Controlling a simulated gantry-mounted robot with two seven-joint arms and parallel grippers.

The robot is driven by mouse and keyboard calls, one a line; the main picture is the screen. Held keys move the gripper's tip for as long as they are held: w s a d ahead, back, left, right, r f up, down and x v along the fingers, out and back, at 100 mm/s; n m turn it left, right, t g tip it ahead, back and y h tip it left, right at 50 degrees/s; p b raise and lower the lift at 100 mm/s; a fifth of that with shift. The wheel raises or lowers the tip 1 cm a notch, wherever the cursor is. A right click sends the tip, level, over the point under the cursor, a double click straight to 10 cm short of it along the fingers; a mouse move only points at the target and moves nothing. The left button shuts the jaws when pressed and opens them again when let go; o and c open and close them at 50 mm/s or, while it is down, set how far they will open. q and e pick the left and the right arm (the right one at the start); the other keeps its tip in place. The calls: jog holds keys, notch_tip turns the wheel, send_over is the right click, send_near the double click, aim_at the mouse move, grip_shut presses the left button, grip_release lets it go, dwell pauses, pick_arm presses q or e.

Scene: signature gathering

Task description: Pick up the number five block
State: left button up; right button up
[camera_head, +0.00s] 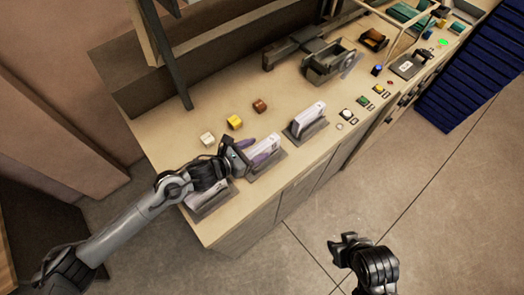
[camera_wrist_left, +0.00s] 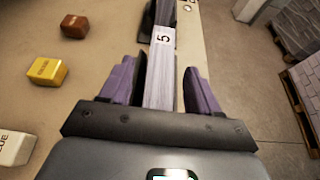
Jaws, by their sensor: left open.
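The number five block (camera_wrist_left: 160,88) is a pale, upright slab with a "5" label on its upper end in the left wrist view. In the head view it stands in the middle dark holder (camera_head: 268,163) and is partly hidden by my gripper. My left gripper (camera_head: 258,152) is open, with its purple fingers on both sides of the block; the wrist view shows this too (camera_wrist_left: 160,70). A gap shows on the right side; contact on the left is unclear. My right gripper (camera_head: 342,243) hangs over the floor, off the counter, with nothing seen in it.
Another pale block (camera_head: 308,118) stands in a holder to the right, and another holder (camera_head: 208,200) is partly under my left arm. White (camera_head: 207,139), yellow (camera_head: 235,122) and brown (camera_head: 260,105) small blocks lie behind. Buttons (camera_head: 363,101) line the counter further right.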

pick_arm(q)
jog(key=shift+c, duration=0.2)
grip_shut()
jog(key=shift+r, duration=0.2)
